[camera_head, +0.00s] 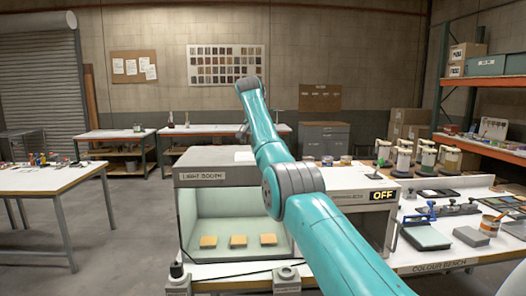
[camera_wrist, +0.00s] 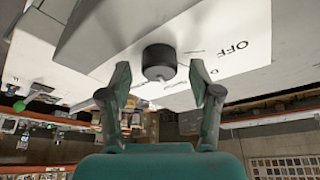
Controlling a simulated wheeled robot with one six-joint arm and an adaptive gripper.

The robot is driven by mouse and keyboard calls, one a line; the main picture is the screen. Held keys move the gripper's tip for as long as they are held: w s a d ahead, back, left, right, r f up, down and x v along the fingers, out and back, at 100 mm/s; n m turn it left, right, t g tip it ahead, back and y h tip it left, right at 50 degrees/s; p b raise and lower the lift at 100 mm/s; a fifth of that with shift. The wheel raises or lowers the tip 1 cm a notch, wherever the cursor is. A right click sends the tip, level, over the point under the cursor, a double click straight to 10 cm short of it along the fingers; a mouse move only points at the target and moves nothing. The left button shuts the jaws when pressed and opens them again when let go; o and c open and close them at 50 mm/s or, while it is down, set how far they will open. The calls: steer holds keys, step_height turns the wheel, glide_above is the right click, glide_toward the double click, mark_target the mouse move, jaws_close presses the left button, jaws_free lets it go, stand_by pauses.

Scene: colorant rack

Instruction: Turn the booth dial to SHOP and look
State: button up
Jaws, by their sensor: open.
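The booth dial is a black round knob (camera_wrist: 159,62) on a pale panel in the wrist view. The lettering OFF (camera_wrist: 234,49) is printed beside it, upside down; other lettering is partly hidden by a finger. I cannot tell which way the knob points. My gripper (camera_wrist: 160,78) is open, its two fingers on either side of the knob with gaps to it. In the head view the light booth (camera_head: 203,176) stands on the bench, and its display (camera_head: 383,195) reads OFF. The knob and my gripper do not show clearly there.
Three tan samples (camera_head: 238,241) lie inside the booth. My teal arm crosses in front of the booth's right part. The colour bench (camera_head: 433,266) holds trays, a tin (camera_head: 490,224) and several jars at right.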

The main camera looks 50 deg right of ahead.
steer(key=v, duration=1.1)
steer(key=shift+r, duration=0.2)
steer(key=shift+a, duration=0.15)
